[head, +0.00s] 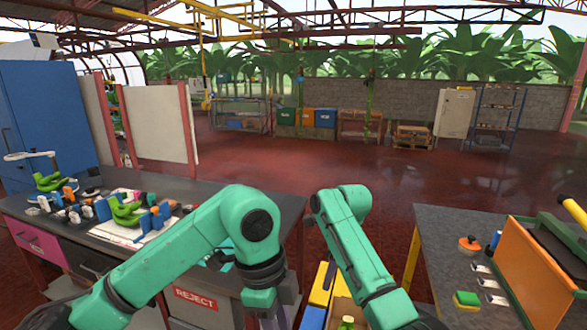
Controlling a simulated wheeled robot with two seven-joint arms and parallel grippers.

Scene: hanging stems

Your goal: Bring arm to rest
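My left arm (190,250) is green with dark joints. It rises from the lower left, bends in front of the dark-topped left bench (260,195), and drops to the bottom edge. My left gripper's fingers do not show. My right arm (355,250) rises from the bottom, right of centre, and bends in the gap between the two benches. I cannot make out its fingers, so whether the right gripper is open or holds anything does not show.
A right bench (445,250) carries an orange panel (530,265) and a green block (467,298). Yellow and blue containers (320,285) stand between the benches. Red floor beyond is open.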

